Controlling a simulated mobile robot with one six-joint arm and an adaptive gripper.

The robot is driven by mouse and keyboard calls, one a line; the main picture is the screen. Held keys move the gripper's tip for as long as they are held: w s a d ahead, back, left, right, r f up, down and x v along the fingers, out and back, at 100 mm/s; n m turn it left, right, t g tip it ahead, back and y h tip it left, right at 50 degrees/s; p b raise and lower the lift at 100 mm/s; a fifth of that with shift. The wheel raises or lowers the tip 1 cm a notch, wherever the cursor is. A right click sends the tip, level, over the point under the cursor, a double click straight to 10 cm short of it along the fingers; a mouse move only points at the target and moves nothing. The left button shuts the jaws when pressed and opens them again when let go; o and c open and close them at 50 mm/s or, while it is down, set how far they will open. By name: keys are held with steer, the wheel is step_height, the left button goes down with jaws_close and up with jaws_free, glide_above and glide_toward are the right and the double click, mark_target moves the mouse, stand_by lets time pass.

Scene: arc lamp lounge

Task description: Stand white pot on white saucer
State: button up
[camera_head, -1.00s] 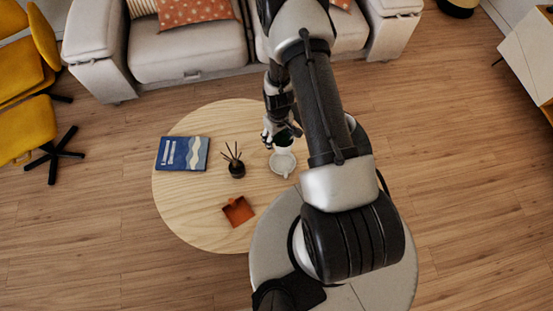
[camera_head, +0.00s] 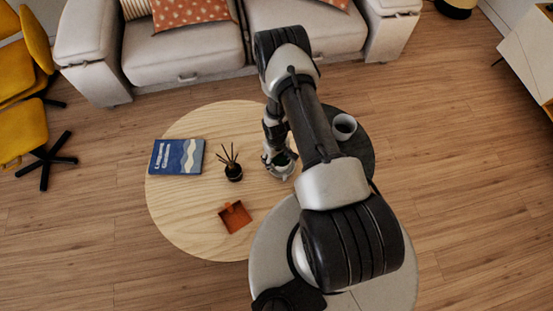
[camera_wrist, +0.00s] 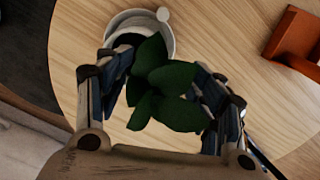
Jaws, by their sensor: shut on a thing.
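My gripper (camera_wrist: 160,78) is shut on the white pot, of which the wrist view shows mainly the dark green leafy plant (camera_wrist: 165,82) between the fingers. The leaves and fingers hide the pot's body. The white saucer (camera_wrist: 169,42), round with a small tab on its rim, lies on the round wooden table just beyond the leaves in the wrist view. Leaves and a finger overlap its near part. In the head view my gripper (camera_head: 281,170) is over the table's right part and hides most of the saucer. I cannot tell whether pot and saucer touch.
The round wooden table (camera_head: 185,215) also bears a blue book (camera_head: 176,157), a dark reed pot (camera_head: 233,172) and an orange tray (camera_head: 235,217), which also shows in the wrist view (camera_wrist: 292,40). A white mug (camera_head: 344,127) stands on a dark side table (camera_head: 357,153).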

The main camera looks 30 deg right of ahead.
steer(key=o, duration=1.5)
steer(key=shift+f, duration=0.2)
step_height(320, 180, up, 12)
steer(key=p, duration=0.4)
steer(key=w+a+r+t, duration=0.1)
steer(key=a+r, duration=0.1)
steer(key=r, duration=1.5)
steer(key=w+a+r+t, duration=0.1)
steer(key=w+a+r, duration=0.1)
steer(key=r, duration=1.4)
steer(key=s+a+r+t, duration=0.1)
steer(key=s+a+r, duration=0.1)
steer(key=s+r, duration=0.6)
steer(key=s+a+r+m+t, duration=0.1)
steer(key=s+a+r, duration=0.2)
steer(key=s+r, duration=0.6)
steer(key=s, duration=0.4)
steer(key=shift+r+t, duration=0.3)
